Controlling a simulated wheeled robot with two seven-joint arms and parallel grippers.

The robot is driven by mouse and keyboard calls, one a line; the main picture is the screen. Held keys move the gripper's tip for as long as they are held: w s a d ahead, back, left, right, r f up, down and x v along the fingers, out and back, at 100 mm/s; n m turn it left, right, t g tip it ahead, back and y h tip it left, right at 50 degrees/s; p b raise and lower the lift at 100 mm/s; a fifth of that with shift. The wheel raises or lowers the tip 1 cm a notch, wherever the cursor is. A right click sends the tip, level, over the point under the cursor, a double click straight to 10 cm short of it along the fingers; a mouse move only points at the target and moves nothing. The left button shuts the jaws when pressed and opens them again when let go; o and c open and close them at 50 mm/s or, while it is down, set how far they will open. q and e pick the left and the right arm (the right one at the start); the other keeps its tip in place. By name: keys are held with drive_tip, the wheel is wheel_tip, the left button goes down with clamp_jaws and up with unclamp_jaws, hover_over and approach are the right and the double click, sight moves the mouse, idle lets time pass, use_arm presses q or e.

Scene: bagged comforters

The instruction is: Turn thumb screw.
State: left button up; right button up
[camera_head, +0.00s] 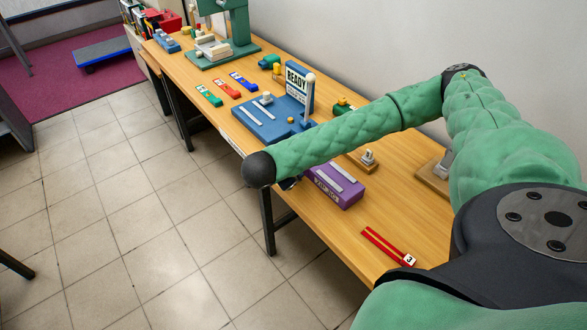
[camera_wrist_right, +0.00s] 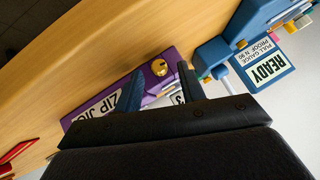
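A purple block labelled "ZIP JIG" (camera_head: 338,188) lies on the wooden bench; its label also shows in the right wrist view (camera_wrist_right: 97,108). A round brass thumb screw (camera_wrist_right: 159,67) sits on the purple block in the right wrist view. My right gripper (camera_wrist_right: 161,72) is open, its two dark blue fingers spread apart over the block. The screw appears between the fingertips, with gaps on both sides; contact cannot be told. In the head view my right arm hides most of this gripper and the screw. My left gripper is not in view.
A blue fixture (camera_head: 262,124) with a "READY" sign (camera_head: 297,84) stands beside the purple block; the sign also shows in the right wrist view (camera_wrist_right: 268,68). Red strips (camera_head: 385,244) lie near the front. Small coloured pieces and a green press (camera_head: 238,22) are farther along the bench (camera_head: 322,228).

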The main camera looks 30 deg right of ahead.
drive_tip(key=shift+v, duration=3.1)
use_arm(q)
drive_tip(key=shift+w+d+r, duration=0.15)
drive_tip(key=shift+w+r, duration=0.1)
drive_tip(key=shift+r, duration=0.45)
use_arm(e)
drive_tip(key=shift+s+a+r, duration=0.1)
drive_tip(key=shift+a+r, duration=0.2)
drive_tip(key=shift+r, duration=0.05)
